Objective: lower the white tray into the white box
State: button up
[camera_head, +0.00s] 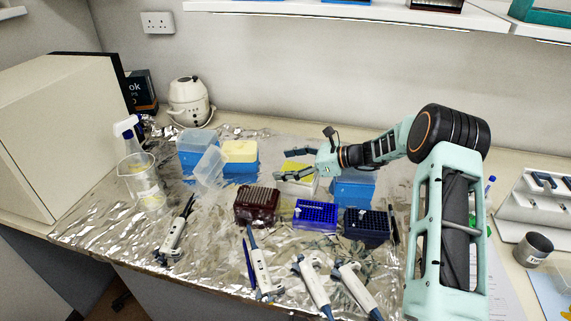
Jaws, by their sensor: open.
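A small white box (308,187) stands in the middle of the foil-covered bench, with something yellow (294,167) at its top. My gripper (285,164) is over this box, reaching in from the right. Its two fingers point left and are spread apart, with nothing seen between them. My gripper and wrist hide part of the box. I cannot make out a separate white tray for certain.
Left of my gripper are a blue box with a pale yellow top (240,151), a tilted clear container (210,167) and a pale blue box (194,141). A dark red rack (257,206), a blue rack (316,214) and several pipettes (262,265) lie in front.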

jog(key=shift+h, duration=0.3)
jog(key=f, duration=0.1)
jog(key=d+f, duration=0.1)
jog(key=s+f, duration=0.1)
jog(key=f, duration=0.1)
jog(key=shift+d, duration=0.15)
jog(key=d+r, duration=0.3)
jog(key=d, duration=0.1)
jog(key=d+r, duration=0.2)
jog(key=shift+s+r, duration=0.35)
jog(key=shift+s, duration=0.05)
jog(key=shift+s+r, duration=0.1)
jog(key=shift+r, duration=0.45)
